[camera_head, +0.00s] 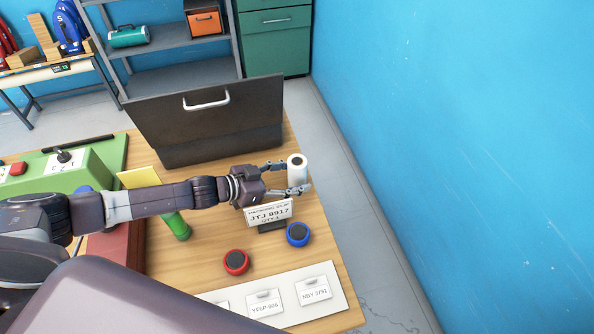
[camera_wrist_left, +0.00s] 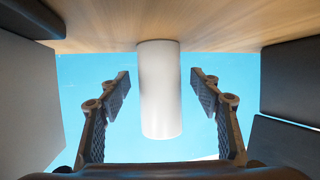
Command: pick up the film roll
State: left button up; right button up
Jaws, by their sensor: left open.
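The film roll (camera_head: 297,170) is a white upright cylinder with a dark hole in its top, near the right edge of the wooden table. My left gripper (camera_head: 286,178) is open, with its two fingers reaching toward the roll from the left. In the left wrist view the film roll (camera_wrist_left: 160,90) stands between the two open fingers (camera_wrist_left: 161,105) of the left gripper, with a gap showing on each side. My right gripper is in neither view.
A label sign (camera_head: 268,212) stands just in front of the gripper. A blue round item (camera_head: 297,234) and a red one (camera_head: 236,262) lie nearby. A dark case panel (camera_head: 215,125) stands behind. A white card strip (camera_head: 326,275) lies at the front. Floor shows beyond the right edge.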

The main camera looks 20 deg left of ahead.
pick_arm(q)
jog(key=shift+x, duration=0.75)
jog(key=shift+c, duration=0.3)
jog(key=c, duration=1.3)
jog(key=shift+r, duration=0.1)
jog(key=shift+c, duration=0.2)
